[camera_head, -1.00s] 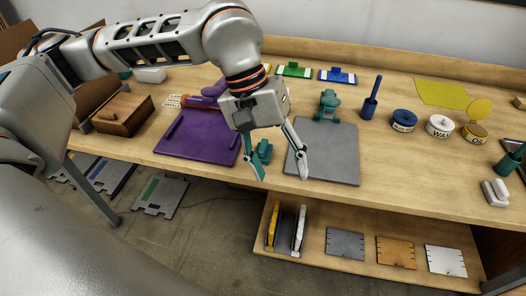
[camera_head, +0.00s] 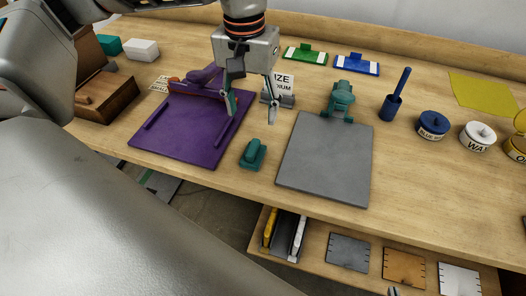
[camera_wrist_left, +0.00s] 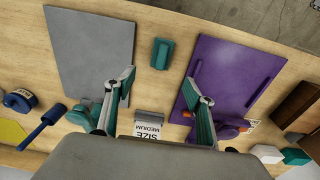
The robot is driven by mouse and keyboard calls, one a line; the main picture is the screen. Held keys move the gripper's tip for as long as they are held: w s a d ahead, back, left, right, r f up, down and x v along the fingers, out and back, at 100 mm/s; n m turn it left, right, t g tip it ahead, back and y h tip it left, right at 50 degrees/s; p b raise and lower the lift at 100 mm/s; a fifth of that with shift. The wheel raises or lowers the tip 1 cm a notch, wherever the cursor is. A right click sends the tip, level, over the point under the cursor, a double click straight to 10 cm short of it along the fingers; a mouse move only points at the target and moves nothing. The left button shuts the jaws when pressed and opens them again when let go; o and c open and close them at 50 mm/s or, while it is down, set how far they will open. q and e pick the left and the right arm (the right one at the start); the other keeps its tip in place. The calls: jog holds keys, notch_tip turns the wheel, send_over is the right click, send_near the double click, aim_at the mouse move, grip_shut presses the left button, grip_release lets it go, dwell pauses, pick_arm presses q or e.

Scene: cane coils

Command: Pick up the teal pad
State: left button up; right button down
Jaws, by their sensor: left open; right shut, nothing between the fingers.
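The teal pad (camera_head: 253,153) is a small block with a raised grip on top. It lies on the table between the purple board and the grey board. In the left wrist view the teal pad (camera_wrist_left: 162,53) shows beyond the fingertips, centred between them. My left gripper (camera_head: 250,114) is open and empty above the table, behind the pad in the head view and apart from it. Its two spread fingers also show in the left wrist view (camera_wrist_left: 160,78). Of my right gripper (camera_head: 393,291) only a small tip shows at the bottom edge, with nothing visible in it.
The purple board (camera_head: 183,140) lies left of the pad, the grey board (camera_head: 325,165) right. A white size sign (camera_head: 284,82) stands behind, near the left fingers. A teal clamp-like piece (camera_head: 341,98) sits at the grey board's back edge. A wooden box (camera_head: 108,97) stands at left.

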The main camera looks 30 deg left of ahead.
pick_arm(q)
jog(key=b, duration=0.3)
send_over(253, 146)
jog(key=shift+g, duration=0.3)
jog(key=f, duration=0.6)
jog(key=shift+s+d, duration=0.15)
jog(key=shift+s, duration=0.15)
jog(key=shift+w+f, duration=0.1)
jog(key=shift+f, duration=0.8)
jog(key=shift+w+f+b, duration=0.15)
jog(key=shift+f+b, duration=0.5)
jog(key=shift+f, duration=2.4)
jog(key=c, duration=1.2)
pick_arm(e)
notch_tip(253, 146, down, 6)
jog(key=s, duration=0.2)
jog(key=shift+d+r+g, duration=0.15)
jog(key=shift+d+g, duration=0.05)
jog(key=shift+g, duration=0.1)
